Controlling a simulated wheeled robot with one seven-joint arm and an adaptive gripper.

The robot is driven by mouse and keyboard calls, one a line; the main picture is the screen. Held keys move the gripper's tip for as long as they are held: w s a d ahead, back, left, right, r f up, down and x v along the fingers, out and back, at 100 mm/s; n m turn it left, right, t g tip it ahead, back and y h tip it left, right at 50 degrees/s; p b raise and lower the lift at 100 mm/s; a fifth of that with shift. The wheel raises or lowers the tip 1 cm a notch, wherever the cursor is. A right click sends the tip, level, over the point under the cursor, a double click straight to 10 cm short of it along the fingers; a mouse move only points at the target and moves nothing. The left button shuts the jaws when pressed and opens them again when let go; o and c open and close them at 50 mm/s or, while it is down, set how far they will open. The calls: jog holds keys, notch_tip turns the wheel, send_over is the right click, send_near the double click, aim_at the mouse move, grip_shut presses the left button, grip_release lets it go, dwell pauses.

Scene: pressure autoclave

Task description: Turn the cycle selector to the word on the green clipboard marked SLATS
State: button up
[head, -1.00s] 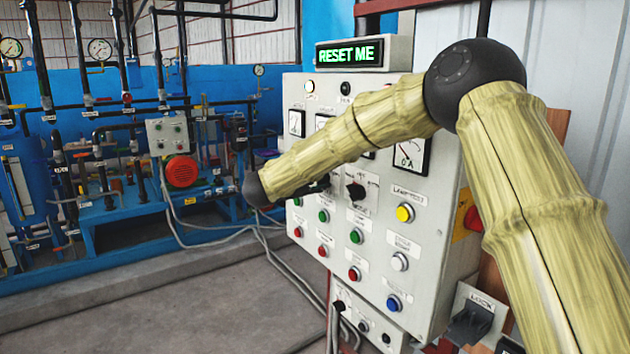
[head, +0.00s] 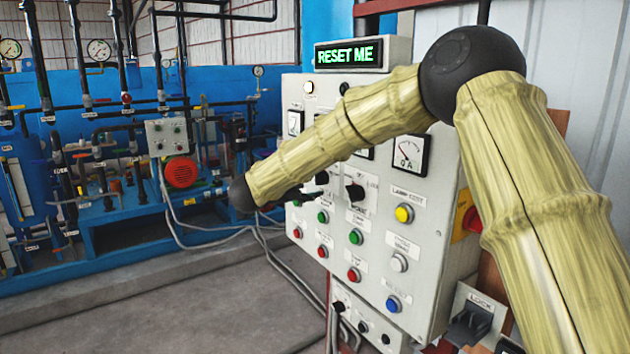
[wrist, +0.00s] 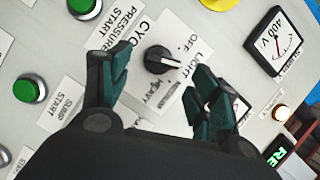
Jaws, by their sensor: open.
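The cycle selector (wrist: 160,60) is a black round knob on a white label in the wrist view, where the letters CYC show. Words around it read OFF, LIGHT and HEAVY, with a smaller blurred word between LIGHT and HEAVY. Its white pointer line points right in the picture, roughly towards LIGHT. My gripper (wrist: 165,64) is open, with one dark green finger on each side of the knob in the picture; contact cannot be told. In the head view my forearm hides much of the gripper. No green clipboard marked SLATS shows.
The floor (head: 170,310) in front is mostly clear, with cables.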

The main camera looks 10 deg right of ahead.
jog(key=v, duration=0.8)
jog(key=shift+s, duration=0.1)
jog(key=s+d+f+n+y, duration=0.1)
jog(key=s+f+n+y, duration=0.2)
jog(key=f, duration=1)
jog(key=s+d+f+n+y, duration=0.15)
jog(key=f+n, duration=0.35)
jog(key=f, duration=0.7)
jog(key=s+d+f+n+y, duration=0.1)
jog(key=s+f+n+y, duration=0.3)
jog(key=f, duration=0.9)
jog(key=s+d+f+n+g+y, duration=0.25)
jog(key=s+f+n, duration=0.35)
jog(key=s+f, duration=1.05)
jog(key=s+d+f+n+g, duration=0.1)
jog(key=s+d+f+g, duration=0.1)
jog(key=s, duration=0.8)
jog(key=s+d+f+n+g, duration=0.2)
jog(key=s+f+g, duration=0.1)
jog(key=s, duration=0.8)
jog(key=s+d+f+n+g, duration=0.1)
jog(key=s+d+f+g, duration=0.1)
jog(key=s, duration=0.8)
notch_tip(320, 180, down, 2)
jog(key=shift+s+d+f+n+g+y, duration=0.1)
jog(key=shift+s+d+n+g+y, duration=0.25)
jog(key=shift+g, duration=0.5)
